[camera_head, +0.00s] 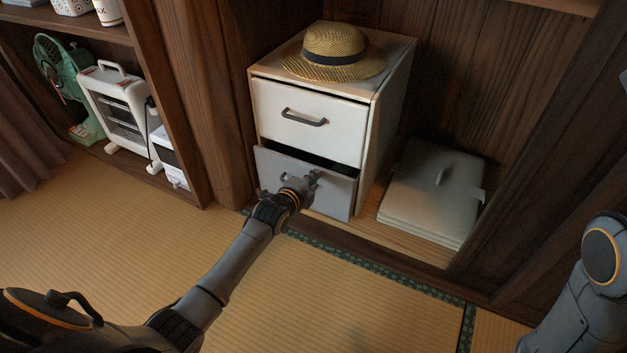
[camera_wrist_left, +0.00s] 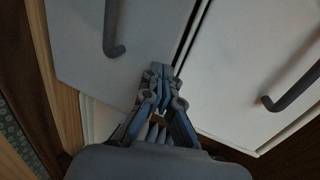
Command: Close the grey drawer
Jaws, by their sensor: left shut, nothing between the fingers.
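The grey drawer (camera_head: 335,192) is the lower drawer of a small white cabinet (camera_head: 385,105), and it stands partly pulled out, with a dark gap above its front. My left gripper (camera_head: 311,181) is shut and empty in front of the grey drawer, right of its handle. In the left wrist view the shut fingers (camera_wrist_left: 160,74) lie over the edge of the grey drawer front (camera_wrist_left: 80,45), beside its dark handle (camera_wrist_left: 111,30). I cannot tell whether they touch it. My right gripper is out of view; only part of my right arm shows.
The upper white drawer (camera_head: 307,120) is nearly flush. A straw hat (camera_head: 335,50) lies on the cabinet. Flat grey folded things (camera_head: 433,190) lie to its right in the alcove. A heater (camera_head: 115,110) and a green fan (camera_head: 62,75) stand on the left shelf. The tatami (camera_head: 330,300) in front is clear.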

